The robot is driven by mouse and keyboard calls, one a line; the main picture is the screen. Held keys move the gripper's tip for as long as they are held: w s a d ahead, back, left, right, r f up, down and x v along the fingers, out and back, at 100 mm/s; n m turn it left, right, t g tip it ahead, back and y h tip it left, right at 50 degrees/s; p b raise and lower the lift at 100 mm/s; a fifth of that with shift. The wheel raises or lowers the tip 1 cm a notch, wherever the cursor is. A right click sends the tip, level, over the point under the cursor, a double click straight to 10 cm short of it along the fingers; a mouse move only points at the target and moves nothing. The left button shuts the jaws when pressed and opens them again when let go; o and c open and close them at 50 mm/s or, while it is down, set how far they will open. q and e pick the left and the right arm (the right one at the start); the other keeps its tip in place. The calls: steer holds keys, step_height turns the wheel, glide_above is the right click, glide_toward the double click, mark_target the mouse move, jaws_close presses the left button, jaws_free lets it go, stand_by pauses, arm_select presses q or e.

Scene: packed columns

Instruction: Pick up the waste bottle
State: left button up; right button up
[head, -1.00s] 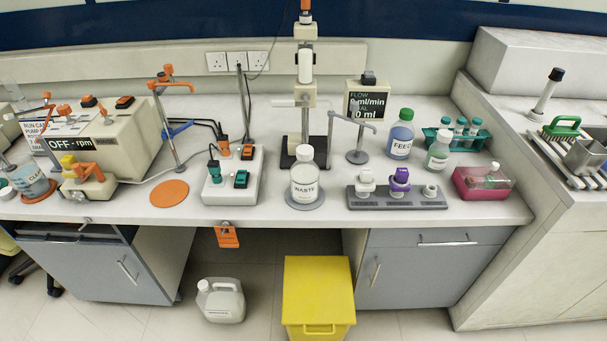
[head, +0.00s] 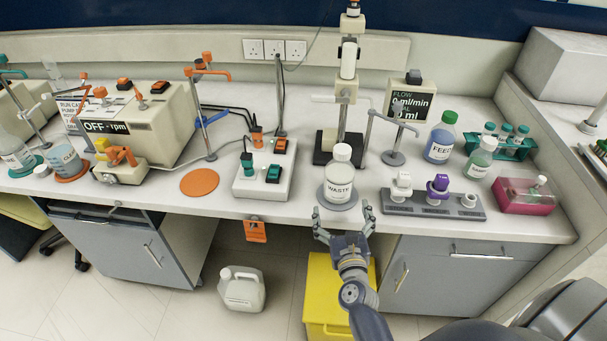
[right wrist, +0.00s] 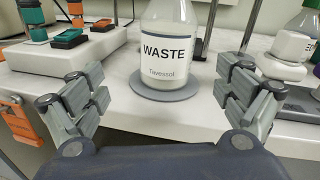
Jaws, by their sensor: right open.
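The waste bottle (head: 340,172) is clear with a white cap and a "WASTE" label. It stands upright on a round grey pad (head: 353,202) near the bench's front edge. In the right wrist view the bottle (right wrist: 168,48) is centred ahead, between and beyond the fingers, with its top cut off; the pad (right wrist: 165,87) shows under it. My right gripper (head: 343,220) is open and empty in front of the bench edge, its fingers pointing at the bottle and apart from it. It also shows in the right wrist view (right wrist: 168,98). My left gripper is not in view.
A grey rack (head: 425,205) with fittings stands right of the bottle. A white switch box (head: 262,185) is to its left, and a dark-based column stand (head: 342,140) is close behind. A yellow bin (head: 318,295) and white jug (head: 241,290) are on the floor.

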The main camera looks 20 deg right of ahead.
mark_target(340, 186)
steer(key=shift+w+d+r+m+h, duration=0.2)
steer(key=shift+w+r+m, duration=0.15)
steer(key=shift+r, duration=0.3)
steer(key=shift+w+d+r+m+h, duration=0.1)
steer(key=shift+w+r+m+h, duration=0.1)
steer(key=shift+r+m, duration=0.35)
steer(key=x, duration=0.4)
steer(key=shift+w+d, duration=0.15)
steer(key=shift+w, duration=0.15)
steer(key=shift+w+d, duration=0.25)
steer(key=shift+w, duration=0.2)
steer(key=x, duration=0.4)
steer(key=shift+w+d+b, duration=0.2)
steer(key=shift+d+b, duration=0.1)
steer(key=shift+d, duration=0.05)
steer(key=shift+r, duration=0.1)
steer(key=shift+s, duration=0.1)
steer(key=c, duration=0.4)
steer(key=shift+r, duration=0.1)
steer(key=c, duration=1.2)
steer(key=shift+r, duration=0.1)
